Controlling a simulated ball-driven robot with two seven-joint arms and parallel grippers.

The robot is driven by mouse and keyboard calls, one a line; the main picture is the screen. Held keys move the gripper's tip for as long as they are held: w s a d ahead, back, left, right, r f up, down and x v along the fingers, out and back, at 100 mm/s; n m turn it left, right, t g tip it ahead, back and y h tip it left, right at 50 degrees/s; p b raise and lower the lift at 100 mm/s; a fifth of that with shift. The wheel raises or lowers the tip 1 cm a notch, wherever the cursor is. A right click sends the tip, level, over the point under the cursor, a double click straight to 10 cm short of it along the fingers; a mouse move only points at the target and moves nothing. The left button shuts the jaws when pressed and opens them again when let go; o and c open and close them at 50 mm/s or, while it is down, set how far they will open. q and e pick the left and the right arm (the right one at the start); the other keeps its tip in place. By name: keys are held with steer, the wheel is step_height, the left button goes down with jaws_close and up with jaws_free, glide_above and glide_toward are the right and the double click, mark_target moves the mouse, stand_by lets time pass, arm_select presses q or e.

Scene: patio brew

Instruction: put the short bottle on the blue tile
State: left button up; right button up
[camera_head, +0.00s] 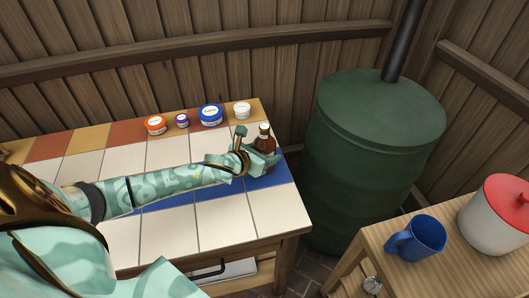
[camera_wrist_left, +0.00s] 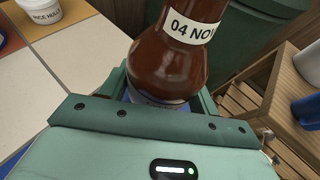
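In the left wrist view the bottle (camera_wrist_left: 170,55) shows a "04 NOV" label and sits between the fingers. My left gripper (camera_head: 262,160) is around its lower part, a finger close against each side; it looks shut on the bottle. The gripper hides the bottle's base, so I cannot tell whether it touches the counter. The blue tile (camera_head: 270,180) lies just below the gripper in the head view, partly behind my arm. My right gripper is not in view.
An orange-lidded jar (camera_head: 155,125), a purple-lidded jar (camera_head: 182,121), a blue-lidded jar (camera_head: 210,115) and a white tub (camera_head: 241,110) stand at the back. A green barrel (camera_head: 370,155) stands right of the counter. A side table holds a blue mug (camera_head: 420,238) and a red-lidded canister (camera_head: 492,225).

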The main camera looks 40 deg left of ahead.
arm_select(q)
steer(key=o, duration=0.4)
steer(key=shift+r, duration=0.2)
steer(key=p+v, duration=0.4)
steer(key=v, duration=0.8)
